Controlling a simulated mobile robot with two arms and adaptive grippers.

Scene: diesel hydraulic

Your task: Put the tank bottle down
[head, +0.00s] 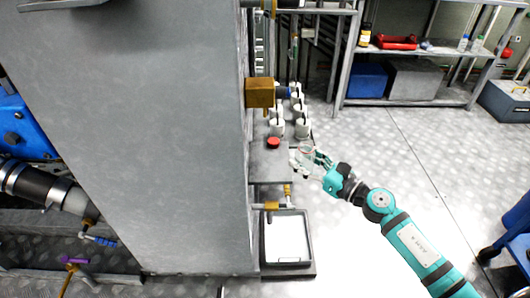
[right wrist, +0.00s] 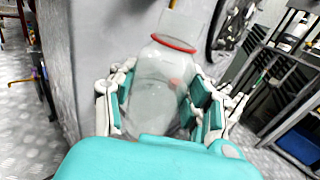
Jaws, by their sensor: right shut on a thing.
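The tank bottle is clear, with a red ring at its neck; in the right wrist view the bottle (right wrist: 155,80) stands between the finger pads of my right gripper (right wrist: 157,103). In the head view the bottle (head: 306,151) is small and hard to make out. There my right gripper (head: 313,160) is shut on it, just right of the grey ledge (head: 270,168) on the side of the large grey cabinet. Whether the bottle touches the ledge cannot be told. My left gripper is not in view.
A red round cap (head: 273,142) and several white cup-like parts (head: 302,128) sit on the ledge. A brass block (head: 259,93) juts out above. A dark-rimmed tray (head: 288,264) lies below. Shelves (head: 405,103) stand at the back right. The floor (head: 410,160) between is open.

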